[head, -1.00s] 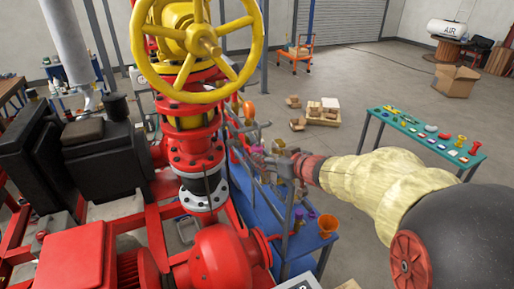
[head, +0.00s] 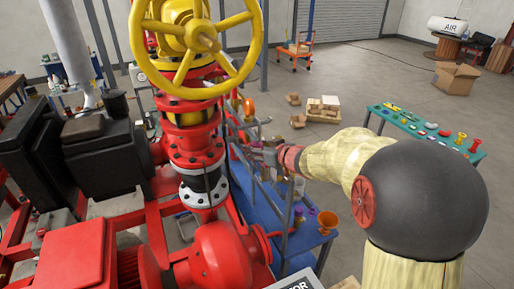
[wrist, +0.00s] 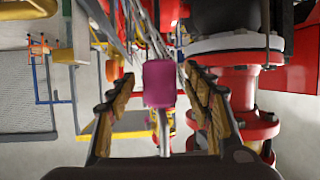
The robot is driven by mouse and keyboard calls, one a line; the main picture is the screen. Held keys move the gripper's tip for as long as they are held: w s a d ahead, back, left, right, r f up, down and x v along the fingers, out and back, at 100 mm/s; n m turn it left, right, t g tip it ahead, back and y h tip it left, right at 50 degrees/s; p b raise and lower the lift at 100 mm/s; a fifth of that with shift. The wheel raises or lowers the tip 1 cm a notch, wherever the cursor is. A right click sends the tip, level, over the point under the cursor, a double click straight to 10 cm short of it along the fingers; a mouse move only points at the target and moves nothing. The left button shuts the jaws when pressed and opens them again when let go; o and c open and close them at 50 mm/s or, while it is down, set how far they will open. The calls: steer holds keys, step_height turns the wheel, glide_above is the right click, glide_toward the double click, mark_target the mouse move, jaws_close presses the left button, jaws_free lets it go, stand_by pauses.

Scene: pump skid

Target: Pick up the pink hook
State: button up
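A pink, block-like piece (wrist: 159,84) is in the middle of the wrist view, in line with the gap between my fingers. I take it for the pink hook; no hook shape shows from this side. My gripper (wrist: 158,74) is open, with one finger on each side of the piece. Clear gaps show on both sides, and I cannot tell whether the piece is level with the fingertips or beyond them. In the head view my gripper (head: 268,156) is by the grey rail above the blue bench, too small to make out there.
The blue bench (head: 296,240) holds an orange cup (head: 327,222) and small items. Grey rail posts (head: 287,215) and the red pump with its yellow handwheel (head: 203,38) stand close to the left. A teal table (head: 410,122) with several coloured things is at the right.

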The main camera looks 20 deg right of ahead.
steer(key=shift+c, duration=1.2)
steer(key=c, duration=1)
jaws_close()
steer(key=shift+r, duration=0.1)
